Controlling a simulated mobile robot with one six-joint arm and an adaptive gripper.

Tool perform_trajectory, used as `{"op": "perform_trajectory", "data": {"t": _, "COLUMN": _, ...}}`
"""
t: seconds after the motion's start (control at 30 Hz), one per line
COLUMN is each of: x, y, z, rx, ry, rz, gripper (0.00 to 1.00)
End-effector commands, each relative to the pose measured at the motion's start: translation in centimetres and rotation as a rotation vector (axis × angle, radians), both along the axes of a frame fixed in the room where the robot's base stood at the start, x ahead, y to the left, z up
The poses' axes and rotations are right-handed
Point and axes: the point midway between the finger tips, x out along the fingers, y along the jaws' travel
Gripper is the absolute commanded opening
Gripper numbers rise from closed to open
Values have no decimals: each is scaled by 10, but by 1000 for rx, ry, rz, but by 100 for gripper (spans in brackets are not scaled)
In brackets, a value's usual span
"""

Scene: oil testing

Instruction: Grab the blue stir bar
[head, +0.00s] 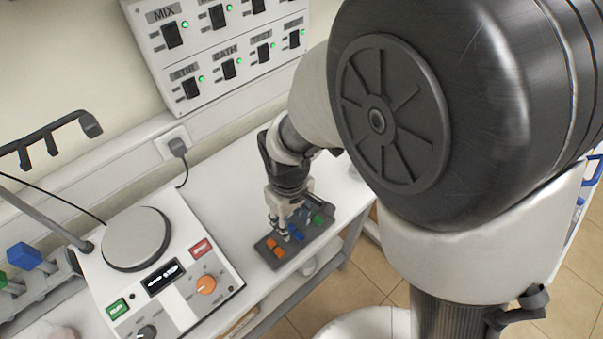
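The blue stir bar (296,233) lies in the middle of a small dark grey tray (262,245) on the white bench. An orange piece (276,248) is on the tray to its left and a green one (317,219) to its right. My gripper (287,228) points down over the tray, with its fingertips close to the blue stir bar. The gripper and its wrist hide part of the tray. The view is too small to tell whether the fingers touch the blue bar or how far apart they are.
A hotplate stirrer (162,275) with a round plate stands left of the tray. A rack with blue and green items (24,255) is at the far left. A switch panel (217,45) and a plugged socket (172,141) are on the wall. The bench's front edge is close to the tray.

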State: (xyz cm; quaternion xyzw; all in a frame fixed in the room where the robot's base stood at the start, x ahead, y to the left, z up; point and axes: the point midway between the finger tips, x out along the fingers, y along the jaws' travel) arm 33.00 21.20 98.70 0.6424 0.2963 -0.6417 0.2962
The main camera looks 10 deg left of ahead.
Motion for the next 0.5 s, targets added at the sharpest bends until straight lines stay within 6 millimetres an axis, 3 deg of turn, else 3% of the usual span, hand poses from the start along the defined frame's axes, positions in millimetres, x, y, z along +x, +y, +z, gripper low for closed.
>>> {"op": "perform_trajectory", "data": {"t": 0.3, "x": 2, "y": -8, "z": -44, "rx": -2, "ry": 3, "rz": -1, "gripper": 38}}
{"op": "perform_trajectory", "data": {"t": 0.5, "x": 3, "y": -8, "z": -50, "rx": -1, "ry": 1, "rz": -1, "gripper": 38}}
